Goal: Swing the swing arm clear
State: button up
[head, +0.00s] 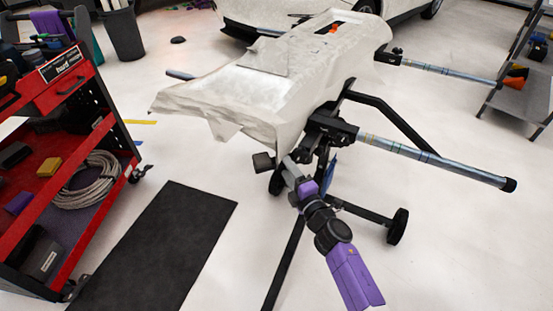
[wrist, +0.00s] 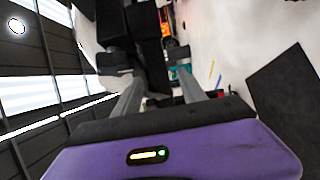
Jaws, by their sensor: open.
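The near swing arm (head: 435,160) runs from a black clamp bracket (head: 330,127) to a black end cap. The far arm (head: 450,70) reaches toward the shelf. My gripper (head: 285,162) is below and left of the near bracket, under the edge of the covered panel. In the wrist view my gripper (wrist: 150,72) has its grey fingers apart, with a black part of the stand (wrist: 150,45) seen between and beyond them. I cannot tell whether they touch it.
A white-wrapped panel (head: 245,95) lies on the stand above my gripper. The stand's black leg (head: 285,265) and wheeled foot (head: 396,228) are close to my arm. A red tool cart (head: 85,100) and dark mat (head: 160,245) lie left. Floor at the right is open.

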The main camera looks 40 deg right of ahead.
jog(key=b+x, duration=0.1)
jog(key=x, duration=0.6)
jog(key=shift+w, duration=0.1)
grip_shut()
dwell(1.3)
